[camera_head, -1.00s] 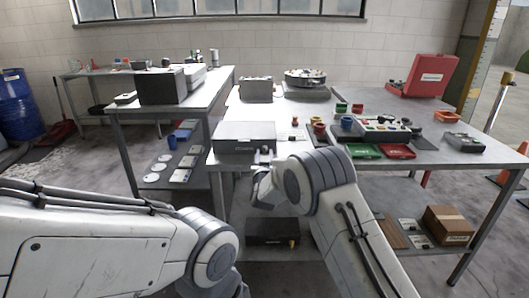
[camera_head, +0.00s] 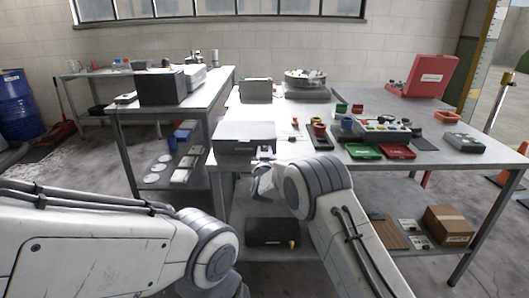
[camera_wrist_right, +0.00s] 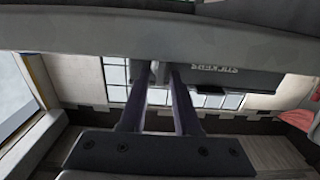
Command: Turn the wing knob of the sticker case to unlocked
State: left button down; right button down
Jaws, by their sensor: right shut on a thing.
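The sticker case (camera_head: 240,136) is a grey box at the front edge of the main table in the head view. In the right wrist view its front (camera_wrist_right: 225,72) shows upside-down STICKERS lettering. My right gripper (camera_head: 265,152) is at the right part of the case's front. In the right wrist view its two dark fingers (camera_wrist_right: 158,70) reach to the case and are shut on a small light grey part between the tips, at the wing knob's place. The fingers hide most of the knob, so its angle cannot be read. My left gripper is not in view; only my left arm shows.
Small coloured cups (camera_head: 319,130) stand right of the case. Green (camera_head: 363,151) and red (camera_head: 397,151) trays lie at the front edge further right. A black box (camera_head: 270,231) sits on the shelf below. A dark box (camera_head: 162,87) stands on the left table.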

jog(key=shift+d+f+m+b, duration=0.1)
jog(key=shift+f+m+b, duration=0.1)
jog(key=shift+m+b, duration=1.05)
jog(key=m+b, duration=0.7)
jog(key=b, duration=0.1)
jog(key=m+b, duration=0.3)
jog(key=m, duration=0.1)
jog(key=shift+d+f+m+b, duration=0.3)
jog(key=shift+f+m+b, duration=0.05)
jog(key=shift+b, duration=0.05)
jog(key=shift+m+b, duration=1.7)
jog(key=shift+m, duration=0.2)
jog(key=c, duration=0.9)
grip_release()
jog(key=shift+c, duration=0.2)
jog(key=shift+r, duration=0.1)
